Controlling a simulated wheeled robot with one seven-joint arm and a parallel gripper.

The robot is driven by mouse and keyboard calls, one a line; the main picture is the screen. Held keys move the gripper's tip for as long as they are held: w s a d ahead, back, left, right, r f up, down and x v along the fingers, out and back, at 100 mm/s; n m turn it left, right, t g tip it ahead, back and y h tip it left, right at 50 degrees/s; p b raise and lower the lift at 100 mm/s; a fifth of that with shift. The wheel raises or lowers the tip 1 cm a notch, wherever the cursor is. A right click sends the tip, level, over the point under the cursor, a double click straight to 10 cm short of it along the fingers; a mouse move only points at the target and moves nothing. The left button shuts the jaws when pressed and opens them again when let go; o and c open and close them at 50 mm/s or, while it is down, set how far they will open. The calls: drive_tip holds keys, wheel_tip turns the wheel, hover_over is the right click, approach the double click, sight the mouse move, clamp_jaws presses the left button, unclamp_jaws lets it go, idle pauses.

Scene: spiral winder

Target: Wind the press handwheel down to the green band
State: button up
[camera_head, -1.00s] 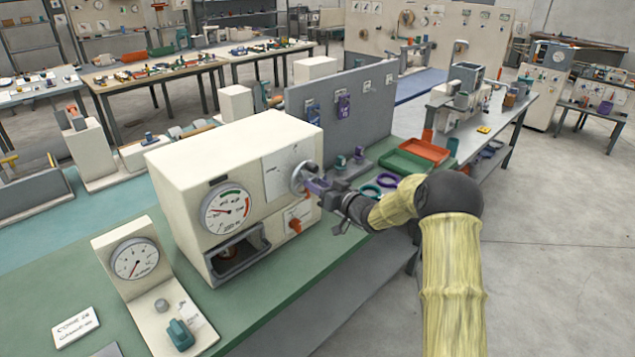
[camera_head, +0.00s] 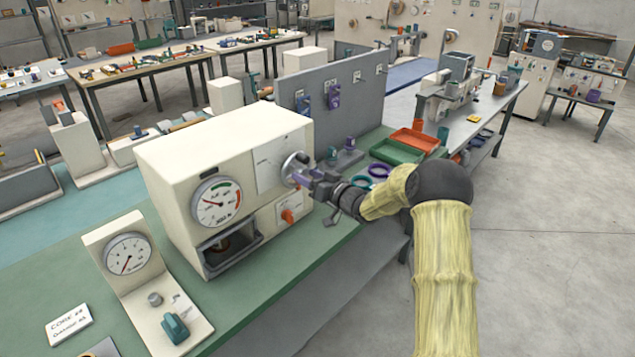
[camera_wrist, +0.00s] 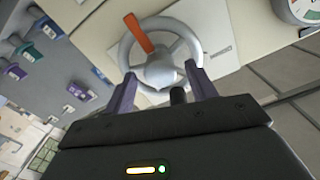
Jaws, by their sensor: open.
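The press (camera_head: 200,150) is a cream box on the green bench. The grey handwheel (camera_head: 294,166) is on the right side of the press. In the wrist view the handwheel (camera_wrist: 181,50) shows an orange-red marked spoke at upper left. My gripper (camera_head: 304,178) is at the wheel. In the wrist view its two purple fingers (camera_wrist: 163,85) stand apart at the near rim, with the hub between and beyond them. Whether they touch the rim is unclear.
An orange-red knob (camera_head: 288,216) sits below the handwheel. A smaller gauge stand (camera_head: 128,256) with a green knob is at front left. A grey panel (camera_head: 345,95) rises behind my gripper. Green (camera_head: 396,151) and orange (camera_head: 416,139) trays lie to the right.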

drive_tip(key=b+v, duration=0.3)
drive_tip(key=v, duration=1.4)
drive_tip(key=shift+d+b, duration=0.2)
drive_tip(key=shift+b, duration=0.15)
drive_tip(key=shift+f, duration=0.1)
idle(0.8)
drive_tip(key=s+f+m+g+h, duration=0.2)
drive_tip(key=s+g+h, duration=0.3)
drive_tip(key=s, duration=0.9)
drive_tip(key=s+f+m+g+h, duration=0.2)
drive_tip(key=s+f+g+h, duration=0.2)
drive_tip(key=s, duration=1)
drive_tip(key=g+h, duration=0.1)
drive_tip(key=h, duration=0.2)
drive_tip(key=shift+s+f+m+g, duration=0.2)
drive_tip(key=shift+f+m+g, duration=0.15)
drive_tip(key=shift+m+g, duration=0.05)
